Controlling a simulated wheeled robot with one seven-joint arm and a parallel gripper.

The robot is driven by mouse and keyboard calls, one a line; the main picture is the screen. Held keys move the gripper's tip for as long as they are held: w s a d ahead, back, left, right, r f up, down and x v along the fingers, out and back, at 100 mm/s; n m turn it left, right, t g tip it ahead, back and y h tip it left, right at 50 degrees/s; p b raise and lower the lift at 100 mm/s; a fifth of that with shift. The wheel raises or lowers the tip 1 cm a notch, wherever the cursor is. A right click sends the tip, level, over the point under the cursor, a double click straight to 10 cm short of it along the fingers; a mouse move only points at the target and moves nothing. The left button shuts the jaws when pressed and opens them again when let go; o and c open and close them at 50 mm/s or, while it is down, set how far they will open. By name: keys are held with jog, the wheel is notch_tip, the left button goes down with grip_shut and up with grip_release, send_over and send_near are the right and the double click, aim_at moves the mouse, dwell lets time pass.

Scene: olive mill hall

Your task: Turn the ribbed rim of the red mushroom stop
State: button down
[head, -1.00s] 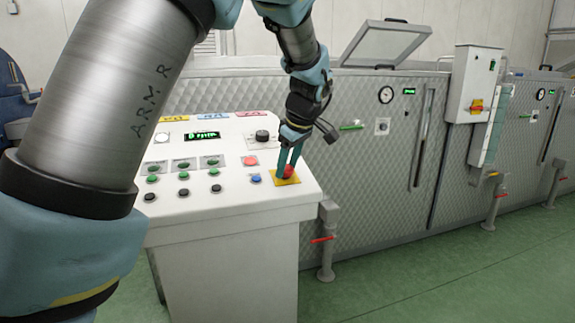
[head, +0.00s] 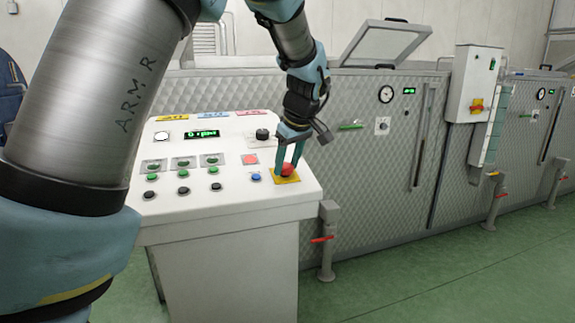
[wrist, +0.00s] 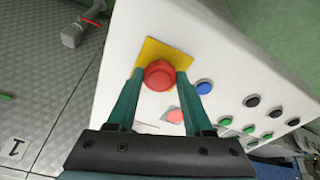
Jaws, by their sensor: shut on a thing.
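The red mushroom stop (head: 288,169) sits on a yellow plate (head: 287,180) at the right front corner of the white control desk's sloped top. In the wrist view the round red mushroom stop (wrist: 159,74) lies between the two green fingers, and the yellow plate (wrist: 172,52) shows behind it. My gripper (head: 289,169) comes down from above and is shut on the mushroom stop, one fingertip on each side of its rim. The ribbing of the rim is too small to make out.
A black knob (head: 262,135) stands behind. Several green and black buttons fill the desk's left. A post with a red lever (head: 323,239) stands right of the desk.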

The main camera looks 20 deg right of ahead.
jog(key=m, duration=0.5)
jog(key=shift+a+m+h+b, duration=0.15)
jog(key=shift+m+h+b, duration=0.25)
dwell(0.3)
jog(key=shift+c, duration=1.5)
grip_release()
jog(key=b+v, duration=0.1)
jog(key=v, duration=0.9)
jog(key=shift+r+b, duration=0.35)
jog(key=shift+b, duration=0.05)
jog(key=shift+s, duration=0.15)
